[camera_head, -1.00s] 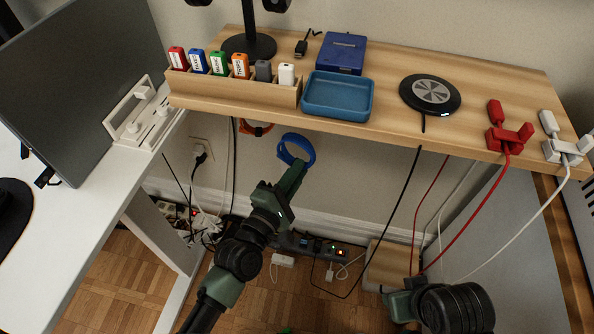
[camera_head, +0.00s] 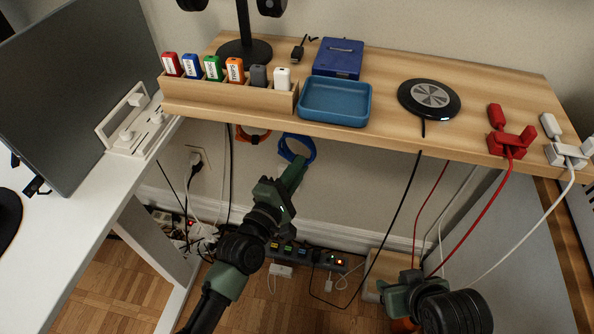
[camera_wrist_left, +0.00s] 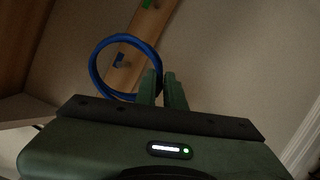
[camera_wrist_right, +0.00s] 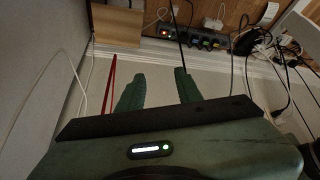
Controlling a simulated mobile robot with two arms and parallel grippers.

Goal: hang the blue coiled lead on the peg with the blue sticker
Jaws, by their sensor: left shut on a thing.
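The blue coiled lead (camera_head: 311,147) is a ring just under the front edge of the wooden desk. My left gripper (camera_head: 292,180) is shut on its lower side. In the left wrist view, the blue coil (camera_wrist_left: 94,72) stands up beside the closed fingers (camera_wrist_left: 160,90). A peg with a blue mark (camera_wrist_left: 121,60) on a wooden rail (camera_wrist_left: 150,25) shows through the loop. I cannot tell whether the peg passes through the loop or is only behind it. My right gripper (camera_wrist_right: 158,90) is open and empty, low at the right in the head view (camera_head: 398,290).
An orange coil (camera_head: 253,138) hangs left of the blue one under the desk. A green mark (camera_wrist_left: 147,3) is further up the rail. Black, red (camera_head: 481,213) and white cables hang down at the right. A power strip (camera_head: 310,254) lies below.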

